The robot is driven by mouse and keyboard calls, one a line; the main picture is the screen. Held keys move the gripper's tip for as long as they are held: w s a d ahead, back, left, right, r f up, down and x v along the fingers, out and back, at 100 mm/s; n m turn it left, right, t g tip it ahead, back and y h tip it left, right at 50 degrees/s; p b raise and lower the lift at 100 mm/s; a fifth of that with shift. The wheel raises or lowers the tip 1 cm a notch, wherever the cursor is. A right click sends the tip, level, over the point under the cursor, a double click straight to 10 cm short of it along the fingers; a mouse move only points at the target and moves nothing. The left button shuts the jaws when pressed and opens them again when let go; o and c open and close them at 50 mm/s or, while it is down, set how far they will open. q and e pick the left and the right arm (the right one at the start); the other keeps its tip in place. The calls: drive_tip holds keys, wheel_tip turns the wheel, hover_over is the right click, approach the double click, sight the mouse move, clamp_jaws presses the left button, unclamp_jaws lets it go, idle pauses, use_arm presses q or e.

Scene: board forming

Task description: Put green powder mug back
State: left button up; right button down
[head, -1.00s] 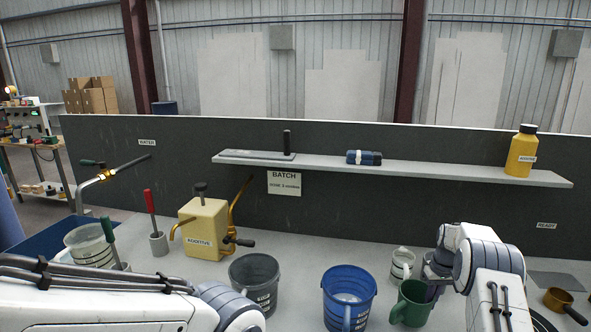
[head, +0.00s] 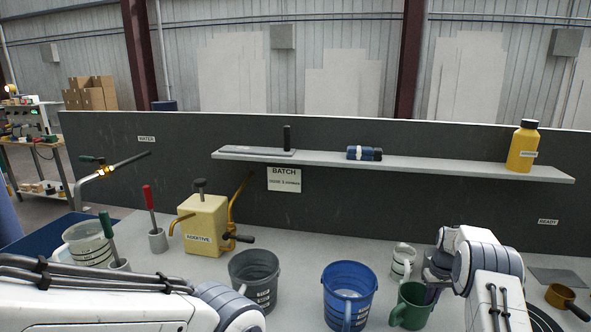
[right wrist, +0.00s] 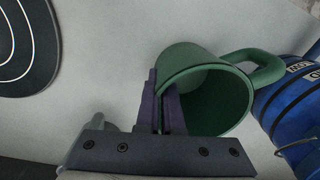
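The green mug (head: 411,306) is at the right front of the bench in the head view, its handle to the left. It also shows large in the right wrist view (right wrist: 225,105), with its open mouth facing the camera and its handle at upper right. My right gripper (right wrist: 163,110) is shut on the mug's wall, with dark purple fingers at the rim. In the head view the gripper (head: 432,292) is partly hidden by the mug. Whether the mug's base touches the bench is hidden. My left arm crosses the lower left; its gripper is out of view.
A blue bucket (head: 349,278) stands left of the mug, with a grey bucket (head: 254,265) farther left. A white mug (head: 403,258) stands just behind. A brass pan (head: 562,297) lies at right. A shelf (head: 470,173) spans the back panel. Bare bench lies behind the buckets.

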drive_tip(key=shift+f+b, duration=0.3)
drive_tip(key=shift+f, duration=0.3)
drive_tip(key=c, duration=0.7)
unclamp_jaws()
drive_tip(key=shift+o, duration=0.2)
wheel_tip(320, 180, up, 10)
drive_tip(key=b, duration=0.2)
drive_tip(key=shift+d+r, duration=0.25)
drive_tip(key=shift+d, duration=0.05)
